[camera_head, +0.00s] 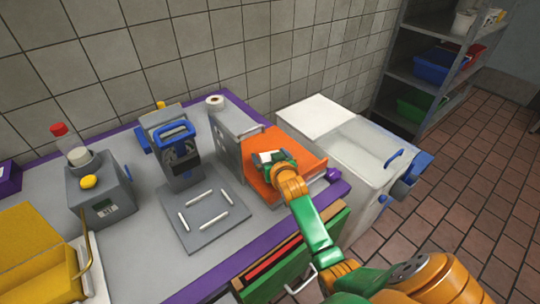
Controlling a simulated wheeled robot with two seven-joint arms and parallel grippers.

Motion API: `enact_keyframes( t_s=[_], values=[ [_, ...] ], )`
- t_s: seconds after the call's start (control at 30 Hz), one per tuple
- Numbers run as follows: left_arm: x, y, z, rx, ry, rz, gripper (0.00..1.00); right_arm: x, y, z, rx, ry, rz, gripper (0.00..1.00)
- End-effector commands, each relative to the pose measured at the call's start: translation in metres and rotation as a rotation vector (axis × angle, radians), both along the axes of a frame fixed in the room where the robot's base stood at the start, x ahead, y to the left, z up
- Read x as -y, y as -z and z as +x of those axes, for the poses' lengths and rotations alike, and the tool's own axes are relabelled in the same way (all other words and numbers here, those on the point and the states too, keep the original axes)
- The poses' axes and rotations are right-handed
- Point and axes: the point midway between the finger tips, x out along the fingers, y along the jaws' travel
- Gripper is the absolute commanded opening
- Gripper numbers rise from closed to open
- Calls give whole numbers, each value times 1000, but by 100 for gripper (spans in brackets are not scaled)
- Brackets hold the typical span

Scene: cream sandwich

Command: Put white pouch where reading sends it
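A small white item (266,156), which looks like the white pouch, shows over the orange tray (305,144) at the right end of the bench. My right gripper (273,163) is right at it, with my green and orange arm reaching in from the lower right. The gripper's fingers are small and partly hidden, so I cannot tell whether they are closed on the white item. A grey device (100,197) with a small display, a yellow button and a red-capped bottle stands at the left; its reading is too small to read. My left gripper is not in view.
A grey plate with white strips (206,222) lies mid-bench, before a blue-handled grey device (178,150). A grey divider (228,138) borders the orange tray. A white lidded bin (355,160) stands right of the bench. Yellow bins (35,245) are at left, shelves (402,73) behind.

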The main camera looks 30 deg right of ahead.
Motion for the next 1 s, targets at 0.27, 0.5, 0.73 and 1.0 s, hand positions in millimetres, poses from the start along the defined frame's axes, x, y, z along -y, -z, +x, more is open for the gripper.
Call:
enact_keyframes(
  t_s=[0.27,0.5,0.73,1.0],
  values=[
    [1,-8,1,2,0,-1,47,-6,-12,-18,0,0,-1,100],
    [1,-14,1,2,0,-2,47,-21,-31,-64,0,0,0,100],
    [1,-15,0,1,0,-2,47,-32,-46,-99,-1,0,1,100],
    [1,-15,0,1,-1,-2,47,-34,-49,-106,0,1,1,100]
  ],
)
